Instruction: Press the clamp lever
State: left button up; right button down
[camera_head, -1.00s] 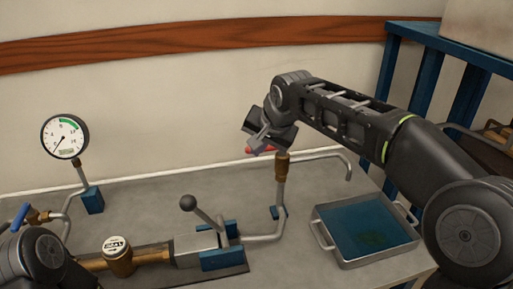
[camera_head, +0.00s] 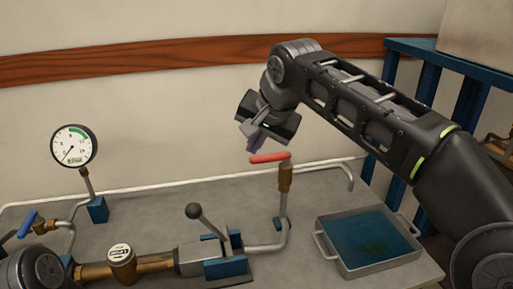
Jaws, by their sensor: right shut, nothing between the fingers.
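The clamp lever (camera_head: 208,220) is a grey rod with a dark ball knob. It stands tilted up to the left from the clamp with blue blocks (camera_head: 226,268) on the bench. A brass water meter (camera_head: 122,264) sits in the pipe line left of the clamp. My right gripper (camera_head: 252,145) is shut and empty. It hangs up and to the right of the lever knob, just above the red valve handle (camera_head: 270,157), apart from the lever. My left arm shows only in part at the lower left; its gripper is out of view.
The red handle tops a brass valve (camera_head: 285,178) on an upright pipe. A metal tray (camera_head: 347,268) of blue liquid stands at the right. A pressure gauge (camera_head: 74,146) and blue-handled valve (camera_head: 37,225) are at left. Bench behind the lever is clear.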

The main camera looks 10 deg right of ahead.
aim_at(193, 211)
jog(key=k+l, duration=0.2)
jog(key=k, duration=0.3)
jog(key=k+l, duration=0.25)
jog(key=k, duration=0.2)
